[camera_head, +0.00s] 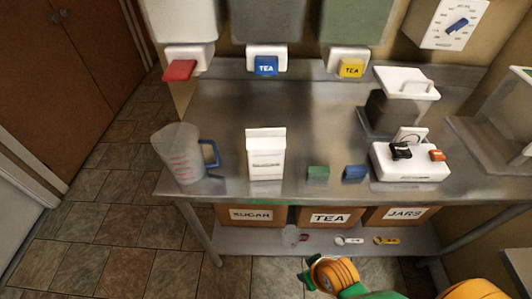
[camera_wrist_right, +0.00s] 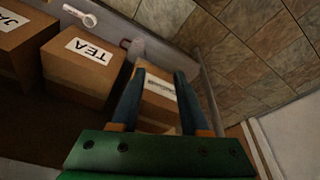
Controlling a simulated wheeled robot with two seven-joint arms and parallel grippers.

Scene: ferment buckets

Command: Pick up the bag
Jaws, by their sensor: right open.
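The bag (camera_head: 265,158) is a white, upright, box-shaped packet with a small printed label. It stands on the metal table near the front edge in the head view, between the jug and a green block. It does not show in the right wrist view. My right gripper (camera_wrist_right: 159,73) is open, with two dark fingers apart. Beyond and between its fingers the labelled sugar box shows; I cannot tell how near it is. In the head view only orange and green parts of my arm show at the bottom. My left gripper is not in view.
A clear jug (camera_head: 180,155) stands left of the bag. A green block (camera_head: 318,173), a blue block (camera_head: 355,173) and a white device (camera_head: 410,168) stand to its right. Dispensers hang behind. Boxes labelled SUGAR (camera_head: 250,215), TEA (camera_head: 329,217) and JARS (camera_head: 402,213) sit below the tabletop.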

